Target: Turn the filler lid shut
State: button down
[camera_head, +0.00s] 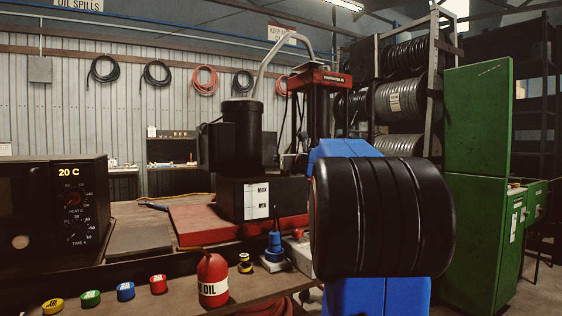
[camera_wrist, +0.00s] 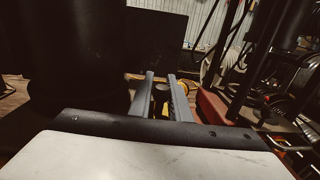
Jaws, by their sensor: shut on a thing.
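In the wrist view, the two grey fingers of my gripper (camera_wrist: 161,98) stand on either side of a small dark round piece, which I take to be the filler lid (camera_wrist: 161,90). My gripper is shut on it. Shadow hides the lid's lower part and its seat, so I cannot tell how far it is turned. In the head view, the black tank (camera_head: 231,200) carries a white MAX/MIN gauge. My arm covers the area to its right, and neither gripper nor lid shows there.
A control box (camera_head: 50,205) reading 20 C stands at left. The red press (camera_head: 320,82) rises behind the tank. A green cabinet (camera_head: 476,180) stands at right.

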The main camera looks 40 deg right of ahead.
jog(key=shift+w+d+m+g+h, duration=0.1)
jog(key=shift+d+m+g+h, duration=0.15)
jog(key=shift+m+h, duration=0.3)
jog(key=shift+w+d+m+g+h, duration=0.1)
jog(key=shift+d+m+g+h, duration=0.2)
jog(key=shift+h, duration=0.45)
jog(key=c, duration=1.7)
grip_release()
jog(key=shift+o, duration=0.2)
jog(key=v, duration=1.7)
jog(key=shift+a, duration=0.25)
jog(key=shift+s, duration=0.1)
